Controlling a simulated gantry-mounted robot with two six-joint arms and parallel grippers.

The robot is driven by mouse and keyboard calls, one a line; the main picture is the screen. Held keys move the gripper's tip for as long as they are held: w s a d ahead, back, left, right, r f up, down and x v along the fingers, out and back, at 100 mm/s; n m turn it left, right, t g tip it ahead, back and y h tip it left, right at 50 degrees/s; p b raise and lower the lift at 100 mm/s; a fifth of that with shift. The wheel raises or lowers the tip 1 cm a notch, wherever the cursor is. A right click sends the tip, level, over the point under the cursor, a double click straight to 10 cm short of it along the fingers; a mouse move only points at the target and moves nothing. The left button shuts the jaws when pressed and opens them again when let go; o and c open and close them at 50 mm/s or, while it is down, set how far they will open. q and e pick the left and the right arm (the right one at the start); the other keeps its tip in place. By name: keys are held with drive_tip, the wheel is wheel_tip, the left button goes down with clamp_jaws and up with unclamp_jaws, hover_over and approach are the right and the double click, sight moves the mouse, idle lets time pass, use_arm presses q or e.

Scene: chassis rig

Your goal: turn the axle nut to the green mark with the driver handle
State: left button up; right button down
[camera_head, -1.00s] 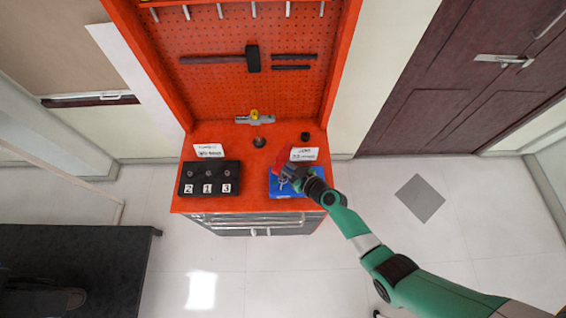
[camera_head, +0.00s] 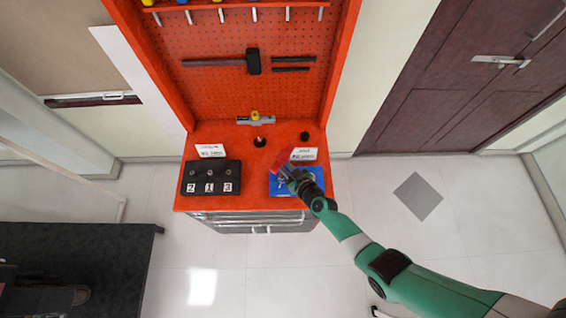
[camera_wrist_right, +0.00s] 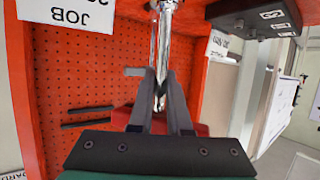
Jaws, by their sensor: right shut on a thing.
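My right gripper (camera_head: 287,168) is over the right front of the red bench. In the right wrist view its fingers (camera_wrist_right: 160,85) are closed on the driver handle, whose red grip (camera_wrist_right: 190,128) shows behind them and whose chrome shaft (camera_wrist_right: 166,40) runs up the picture. The red grip also shows in the head view (camera_head: 287,152). A small dark round fitting (camera_head: 259,142) sits in the bench top, below a grey piece with a yellow part (camera_head: 255,118). I cannot tell whether it is the axle nut. I cannot make out a green mark. My left gripper is out of view.
A black block (camera_head: 211,178) with sockets numbered 2, 1, 3 stands on the left. A blue tray (camera_head: 314,180) lies partly under my right gripper. White cards (camera_head: 210,150) (camera_head: 304,154) and a black knob (camera_head: 304,136) stand behind. Tools hang on the pegboard (camera_head: 210,90).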

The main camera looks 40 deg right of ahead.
drive_tip(key=shift+f+m+h+p, duration=0.1)
drive_tip(key=shift+m+h+p, duration=0.65)
drive_tip(key=shift+p, duration=0.3)
drive_tip(key=shift+m+h+p, duration=0.3)
drive_tip(key=shift+m+h, duration=0.05)
drive_tip(key=shift+h, duration=0.2)
drive_tip(key=shift+a+g, duration=0.1)
drive_tip(key=shift+g, duration=0.2)
drive_tip(key=shift+m+h, duration=0.8)
drive_tip(key=shift+h, duration=0.1)
drive_tip(key=shift+m+g+h+b, duration=0.55)
drive_tip(key=shift+m+g+h, duration=0.05)
drive_tip(key=shift+m+g+h+b, duration=0.8)
drive_tip(key=shift+m+h+b, duration=0.5)
drive_tip(key=shift+b, duration=0.15)
drive_tip(key=shift+m+g+h+b, duration=1.3)
drive_tip(key=shift+m+g+b, duration=0.45)
drive_tip(key=shift+b, duration=1.8)
drive_tip(key=shift+r+n+t+y+p, duration=0.3)
drive_tip(key=shift+n+t+p, duration=0.2)
drive_tip(key=shift+p, duration=0.9)
